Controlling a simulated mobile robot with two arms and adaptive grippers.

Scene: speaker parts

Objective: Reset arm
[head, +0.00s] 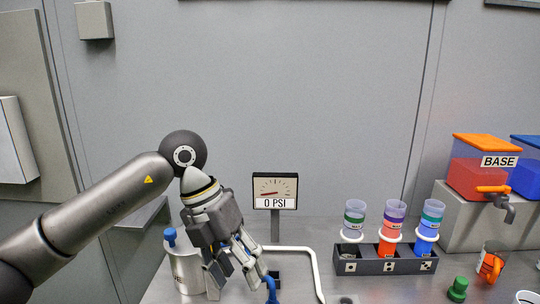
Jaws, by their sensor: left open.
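My left arm comes in from the left, and its gripper (236,284) hangs pointing down over the bench, low in the middle of the head view. Its fingers are apart. A blue part (271,289) shows just right of the fingertips; I cannot tell whether they touch it. My right gripper is not in view.
A metal canister (186,272) with a blue knob stands just left of my gripper. Behind are a gauge (275,190) reading 0 PSI and a white pipe (313,262).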

